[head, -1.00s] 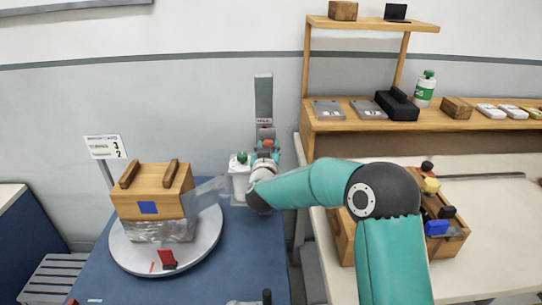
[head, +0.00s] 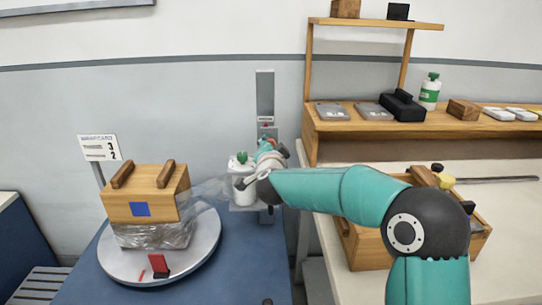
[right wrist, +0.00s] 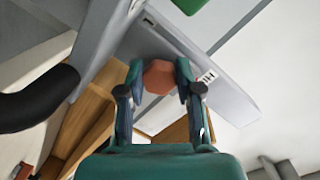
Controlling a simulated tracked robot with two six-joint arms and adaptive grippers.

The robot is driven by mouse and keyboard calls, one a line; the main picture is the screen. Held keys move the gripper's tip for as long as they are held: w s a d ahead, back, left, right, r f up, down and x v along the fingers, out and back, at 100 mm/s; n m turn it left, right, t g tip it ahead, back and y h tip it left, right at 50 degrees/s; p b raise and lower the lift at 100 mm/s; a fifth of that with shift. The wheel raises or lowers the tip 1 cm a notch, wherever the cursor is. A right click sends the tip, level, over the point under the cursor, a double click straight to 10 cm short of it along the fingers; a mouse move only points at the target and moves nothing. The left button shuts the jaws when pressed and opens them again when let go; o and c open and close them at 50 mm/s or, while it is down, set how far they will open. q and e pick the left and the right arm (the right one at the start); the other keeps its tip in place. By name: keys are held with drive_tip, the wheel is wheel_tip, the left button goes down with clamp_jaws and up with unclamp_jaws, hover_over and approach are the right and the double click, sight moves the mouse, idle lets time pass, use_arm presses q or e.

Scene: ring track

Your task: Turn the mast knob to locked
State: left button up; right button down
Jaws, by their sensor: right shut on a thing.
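The grey mast (head: 265,95) stands upright behind the blue table, against the wall. My right gripper (head: 268,148) is at the lower mast in the head view, and its wrist hides much of that spot. In the right wrist view, my right gripper (right wrist: 158,82) has its fingers on either side of an orange-red hexagonal knob (right wrist: 158,76) and is shut on it. The knob sits on a grey plate with small black-and-white marks on both sides. I cannot read which mark it points to. My left gripper is not in view.
A white film roll with a green top (head: 242,160) stands just left of my right wrist. Clear film runs from it to a wrapped wooden box (head: 147,199) on a round turntable (head: 205,240). A workbench (head: 325,265) and shelf (head: 345,122) stand at right.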

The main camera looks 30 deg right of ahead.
drive_tip(key=m, duration=0.1)
drive_tip(key=m+b, duration=0.2)
drive_tip(key=shift+s+d+f, duration=0.15)
drive_tip(key=shift+d+f, duration=0.1)
drive_tip(key=shift+r+m+b, duration=0.1)
drive_tip(key=shift+m+b, duration=0.8)
drive_tip(key=c, duration=0.8)
unclamp_jaws()
drive_tip(key=shift+s+r, duration=0.15)
drive_tip(key=shift+t+y, duration=0.3)
drive_tip(key=shift+y, duration=0.1)
